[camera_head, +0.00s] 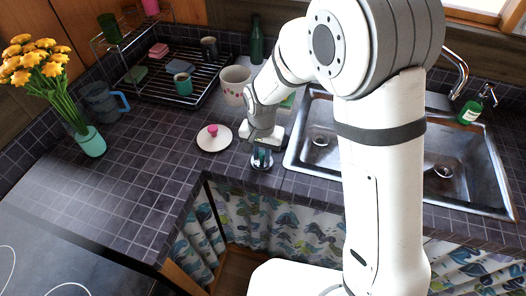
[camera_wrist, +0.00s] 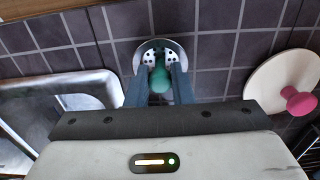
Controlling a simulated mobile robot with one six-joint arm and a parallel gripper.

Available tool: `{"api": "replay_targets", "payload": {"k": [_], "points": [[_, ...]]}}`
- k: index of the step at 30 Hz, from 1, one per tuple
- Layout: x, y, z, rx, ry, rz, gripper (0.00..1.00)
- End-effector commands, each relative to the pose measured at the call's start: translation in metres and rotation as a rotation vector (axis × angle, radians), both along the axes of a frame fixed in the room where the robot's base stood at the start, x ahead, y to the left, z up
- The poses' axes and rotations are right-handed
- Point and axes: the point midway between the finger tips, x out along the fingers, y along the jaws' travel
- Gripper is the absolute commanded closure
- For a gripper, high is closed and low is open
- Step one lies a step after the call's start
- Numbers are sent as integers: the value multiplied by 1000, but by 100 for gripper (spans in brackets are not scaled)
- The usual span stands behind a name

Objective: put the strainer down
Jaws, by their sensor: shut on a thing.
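The strainer is a small round metal piece with holes and a green handle. In the wrist view its perforated rim (camera_wrist: 148,47) shows just beyond my fingertips, and the handle (camera_wrist: 160,76) is between the fingers. My gripper (camera_head: 262,151) is shut on the strainer and points down at the counter. In the head view the strainer's metal rim (camera_head: 261,164) is low over the tiled counter (camera_head: 150,175), left of the sink and near the front edge. I cannot tell whether it touches the tiles. In the wrist view my gripper (camera_wrist: 160,84) partly hides it.
A white lid with a pink knob (camera_head: 214,138) lies just left of my gripper. The sink (camera_head: 308,155) is close on the right. A spotted pot (camera_head: 235,84) and a dish rack (camera_head: 170,92) stand behind. A flower vase (camera_head: 90,142) stands left; the front-left counter is clear.

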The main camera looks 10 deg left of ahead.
Motion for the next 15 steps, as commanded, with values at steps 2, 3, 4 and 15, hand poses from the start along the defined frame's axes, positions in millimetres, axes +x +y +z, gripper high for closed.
{"api": "replay_targets", "payload": {"k": [2, 3, 4, 15], "points": [[0, 0, 0, 0, 0, 0, 100], [0, 0, -1, 0, 0, 0, 100], [0, 0, -3, 0, 0, 0, 100], [0, -1, -3, 0, 0, -1, 58]]}}
